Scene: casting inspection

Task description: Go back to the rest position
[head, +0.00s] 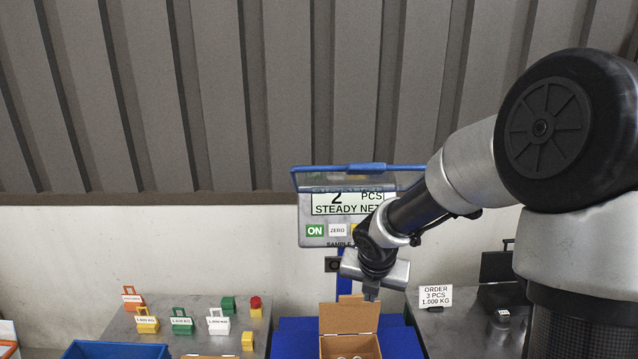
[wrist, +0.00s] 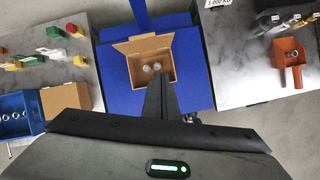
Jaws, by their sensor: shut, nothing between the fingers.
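My gripper (head: 371,293) points down above the open cardboard box in the head view, its fingers small and partly hidden by the wrist. In the wrist view the gripper (wrist: 157,82) shows as a dark closed pair of fingers in front of the box, empty. The cardboard box (head: 350,319) stands on the blue scale platform (head: 296,338). In the wrist view the box (wrist: 133,70) holds a few round metal parts (wrist: 151,68). The scale display (head: 347,204) reads 2 PCS, STEADY NET.
A blue bin (head: 116,350) and several coloured weights (head: 182,322) are on the left table. An order card (head: 435,297) reading 3 PCS, 1.000 KG stands on the right table. An orange scoop (wrist: 290,60) lies there. The scale's display post rises behind the box.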

